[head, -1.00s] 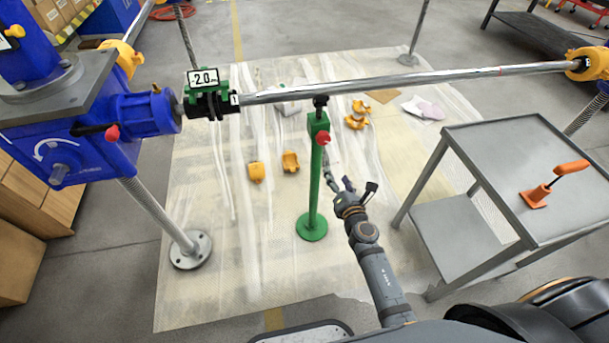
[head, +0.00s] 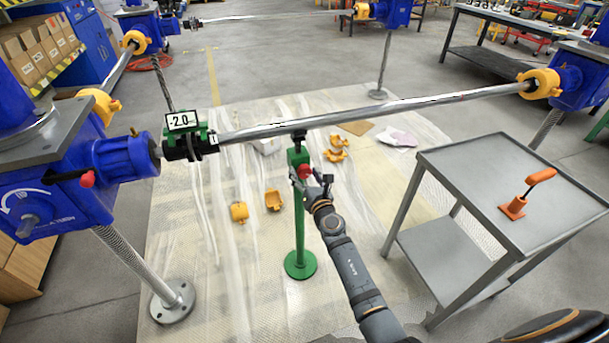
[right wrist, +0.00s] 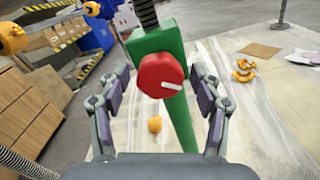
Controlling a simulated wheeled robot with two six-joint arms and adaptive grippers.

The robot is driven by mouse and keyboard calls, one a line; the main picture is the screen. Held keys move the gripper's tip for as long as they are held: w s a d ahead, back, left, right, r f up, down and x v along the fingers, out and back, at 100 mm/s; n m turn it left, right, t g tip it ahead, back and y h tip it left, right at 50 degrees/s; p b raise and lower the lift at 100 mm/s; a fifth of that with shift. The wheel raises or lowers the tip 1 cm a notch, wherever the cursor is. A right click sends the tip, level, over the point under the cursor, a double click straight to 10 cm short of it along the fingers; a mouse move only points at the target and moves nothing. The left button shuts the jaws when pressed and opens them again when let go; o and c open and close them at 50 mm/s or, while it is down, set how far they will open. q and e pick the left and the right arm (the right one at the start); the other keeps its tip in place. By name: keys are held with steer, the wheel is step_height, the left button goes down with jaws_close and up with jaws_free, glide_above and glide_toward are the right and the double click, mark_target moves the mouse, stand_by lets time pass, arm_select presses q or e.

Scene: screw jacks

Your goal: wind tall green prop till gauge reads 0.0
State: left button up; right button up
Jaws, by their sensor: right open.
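The tall green prop (head: 299,225) stands upright on its round base under the long metal shaft (head: 370,108). Its red knob (right wrist: 161,76) with a white mark faces the right wrist camera. My right gripper (head: 312,176) is at the prop's top; in the right wrist view (right wrist: 162,88) its fingers are apart on either side of the knob, and no grip on it shows. The gauge (head: 183,120), on a green clamp at the shaft's left end, reads -2.0. My left gripper is not in view.
Blue gear housings flank the shaft. Orange clamp pieces (head: 273,199) lie on the floor sheet (head: 220,280). The shaft crosses just above the prop.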

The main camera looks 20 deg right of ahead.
steer(key=shift+w, duration=0.1)
steer(key=c, duration=1.2)
steer(key=shift+o, duration=0.2)
steer(key=shift+m, duration=0.3)
steer(key=m, duration=0.3)
steer(key=shift+m, duration=0.3)
steer(key=shift+a+m+p, duration=0.1)
steer(key=shift+m+p, duration=0.25)
steer(key=shift+m, duration=2.05)
steer(key=o, duration=1.2)
steer(key=shift+r, duration=0.1)
steer(key=shift+c, duration=0.2)
